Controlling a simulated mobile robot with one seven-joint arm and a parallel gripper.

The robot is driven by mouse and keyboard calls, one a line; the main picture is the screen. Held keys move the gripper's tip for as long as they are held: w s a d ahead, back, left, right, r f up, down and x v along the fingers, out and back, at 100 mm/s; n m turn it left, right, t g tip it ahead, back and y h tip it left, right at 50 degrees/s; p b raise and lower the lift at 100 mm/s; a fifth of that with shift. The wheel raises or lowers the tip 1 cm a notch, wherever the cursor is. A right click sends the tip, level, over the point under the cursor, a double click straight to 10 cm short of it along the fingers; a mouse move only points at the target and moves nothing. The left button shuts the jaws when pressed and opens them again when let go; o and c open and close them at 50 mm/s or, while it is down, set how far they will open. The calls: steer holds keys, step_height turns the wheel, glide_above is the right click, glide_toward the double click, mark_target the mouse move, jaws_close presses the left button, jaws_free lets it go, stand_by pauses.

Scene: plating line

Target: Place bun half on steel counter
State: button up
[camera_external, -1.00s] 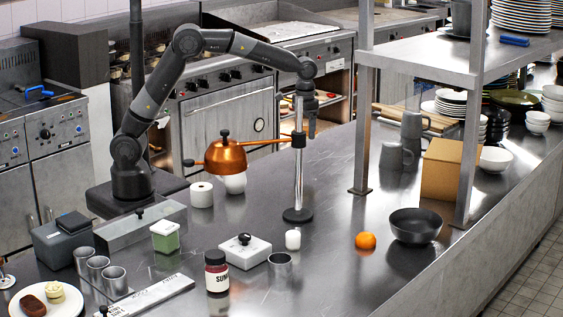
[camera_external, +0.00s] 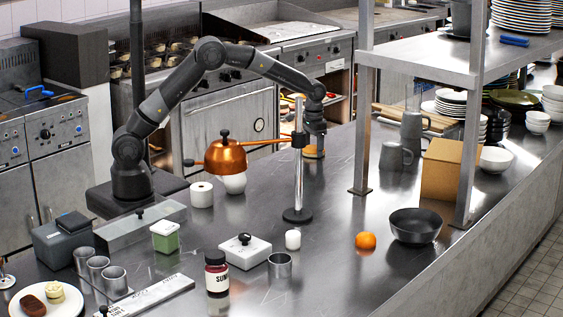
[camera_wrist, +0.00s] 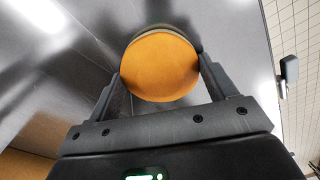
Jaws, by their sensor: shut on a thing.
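The bun half (camera_external: 314,153) is round and orange-brown. It shows under my gripper (camera_external: 315,143) near the back edge of the steel counter (camera_external: 345,225), just right of the lamp stand. In the wrist view the bun half (camera_wrist: 160,66) sits between the two fingertips of my gripper (camera_wrist: 160,76), which is shut on it, its flat-looking round face towards the camera. Whether its underside touches the counter I cannot tell.
A copper lamp (camera_external: 226,157) on an upright stand (camera_external: 298,175) is close left of my gripper. A shelf post (camera_external: 363,135), grey mugs (camera_external: 395,156) and a cardboard box (camera_external: 450,170) stand to the right.

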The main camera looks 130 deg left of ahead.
mark_target(313, 147)
steer(key=o, duration=0.9)
steer(key=shift+f, duration=0.1)
steer(key=shift+o, duration=0.2)
step_height(313, 147, up, 12)
steer(key=shift+d+r, duration=0.1)
steer(key=shift+r, duration=0.15)
